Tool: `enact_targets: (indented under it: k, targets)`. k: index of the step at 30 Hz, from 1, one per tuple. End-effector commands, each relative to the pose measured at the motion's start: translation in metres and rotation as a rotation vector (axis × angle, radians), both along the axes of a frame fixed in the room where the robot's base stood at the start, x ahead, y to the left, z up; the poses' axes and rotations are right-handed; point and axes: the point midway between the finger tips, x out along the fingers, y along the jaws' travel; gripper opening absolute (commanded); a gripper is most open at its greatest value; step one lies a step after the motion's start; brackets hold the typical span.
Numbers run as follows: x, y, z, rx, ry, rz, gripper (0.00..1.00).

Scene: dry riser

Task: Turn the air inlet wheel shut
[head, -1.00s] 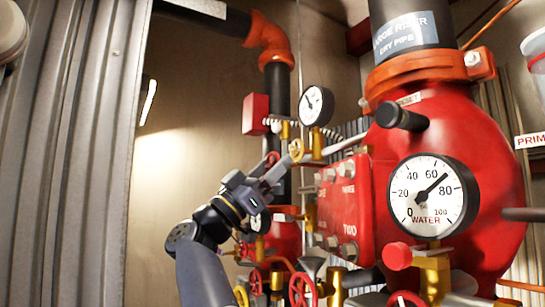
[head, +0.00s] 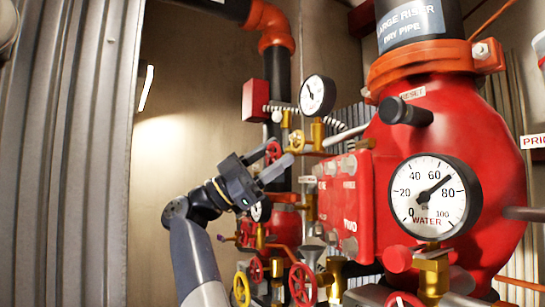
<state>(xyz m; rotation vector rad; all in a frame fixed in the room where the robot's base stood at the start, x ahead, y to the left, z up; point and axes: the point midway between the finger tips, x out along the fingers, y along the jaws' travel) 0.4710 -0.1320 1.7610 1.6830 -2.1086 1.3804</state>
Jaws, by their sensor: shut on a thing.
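My gripper (head: 281,156) is at the end of my raised arm, left of the big red valve body. Its two fingers point up and right, one on each side of a small red handwheel (head: 273,151), and look shut on it. The wheel is partly hidden by the fingers, and I cannot read a label naming it as the air inlet. A yellow handwheel (head: 297,140) on a brass valve is just up and right of the fingertips, seemingly apart from them.
A small dial gauge (head: 317,95) is above the gripper, and a large water gauge (head: 434,197) is at right on the red valve body (head: 488,130). Several more handwheels, such as a red one (head: 302,285) and a yellow one (head: 241,289), are below. A corrugated panel (head: 70,150) stands at left.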

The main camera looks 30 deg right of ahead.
Motion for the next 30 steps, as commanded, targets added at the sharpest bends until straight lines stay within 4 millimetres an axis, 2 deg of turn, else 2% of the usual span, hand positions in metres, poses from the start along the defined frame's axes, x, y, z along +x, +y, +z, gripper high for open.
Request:
enact_targets:
  k: [19, 20, 27, 30]
  targets:
    - [0.0, -0.0002, -0.0013, 0.003, -0.022, -0.001, 0.27]
    - [0.0002, -0.0001, -0.0013, 0.004, -0.022, -0.001, 0.52]
    - [0.0001, -0.0001, -0.0008, 0.002, -0.02, 0.0, 0.72]
    - [0.0, -0.0001, -0.0006, 0.002, -0.02, 0.0, 0.72]
